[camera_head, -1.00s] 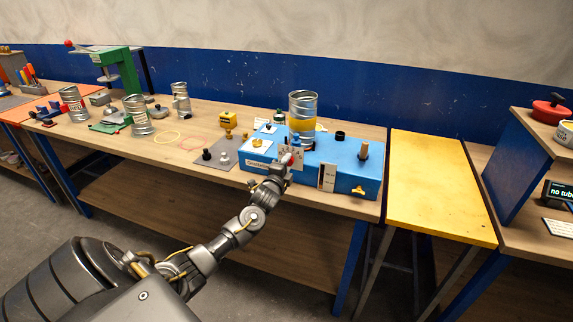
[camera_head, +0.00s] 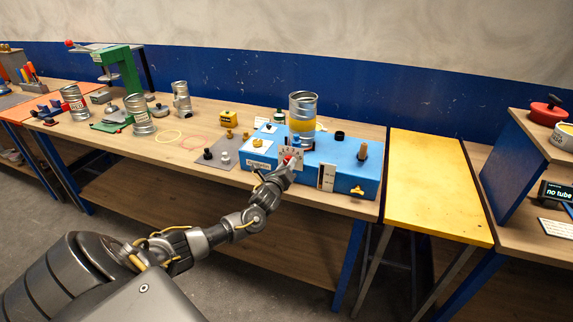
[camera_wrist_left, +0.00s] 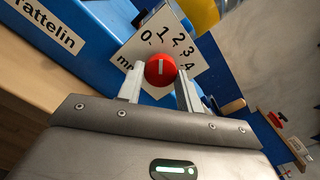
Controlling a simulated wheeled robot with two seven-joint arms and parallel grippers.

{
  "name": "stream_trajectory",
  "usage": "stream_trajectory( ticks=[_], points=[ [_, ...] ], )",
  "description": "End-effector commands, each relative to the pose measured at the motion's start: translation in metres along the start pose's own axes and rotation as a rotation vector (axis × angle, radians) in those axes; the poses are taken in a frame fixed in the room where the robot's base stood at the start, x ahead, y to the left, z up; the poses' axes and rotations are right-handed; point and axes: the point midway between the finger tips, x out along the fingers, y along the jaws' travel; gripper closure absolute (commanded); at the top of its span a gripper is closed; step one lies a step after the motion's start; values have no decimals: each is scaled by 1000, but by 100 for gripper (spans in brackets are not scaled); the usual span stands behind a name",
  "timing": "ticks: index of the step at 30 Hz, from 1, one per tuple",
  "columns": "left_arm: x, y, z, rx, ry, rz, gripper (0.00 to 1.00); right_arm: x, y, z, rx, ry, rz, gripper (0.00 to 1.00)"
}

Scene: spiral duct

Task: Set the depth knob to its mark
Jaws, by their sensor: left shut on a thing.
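The red depth knob (camera_wrist_left: 160,70) with a white line sits on a white dial plate (camera_wrist_left: 128,52) numbered 0 to 4, with "mm" lettering. The plate is on the front of the blue machine (camera_head: 345,176). My left gripper (camera_head: 288,162) is shut on the knob; in the left wrist view its two fingers (camera_wrist_left: 160,84) stand on either side of it. In that view the white line runs nearly upright, roughly toward the 1. I cannot make out a separate mark. The knob (camera_head: 288,160) is small and partly covered in the head view. My right gripper is not in view.
A metal tube (camera_head: 303,103) with a yellow band stands on the machine. A grey mat (camera_head: 212,163) with small knobs lies left of it. Several cans stand further left. A yellow board (camera_head: 440,190) is to the right. The space in front of the bench is open.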

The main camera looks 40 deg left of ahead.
Motion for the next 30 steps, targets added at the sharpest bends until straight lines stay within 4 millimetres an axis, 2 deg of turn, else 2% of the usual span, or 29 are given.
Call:
stream_trajectory(
  ticks=[15,30],
  points=[
    [0,0,0,424,3,0,87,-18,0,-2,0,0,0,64],
    [0,1,-1,573,3,-1,87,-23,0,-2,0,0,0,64]
  ],
)
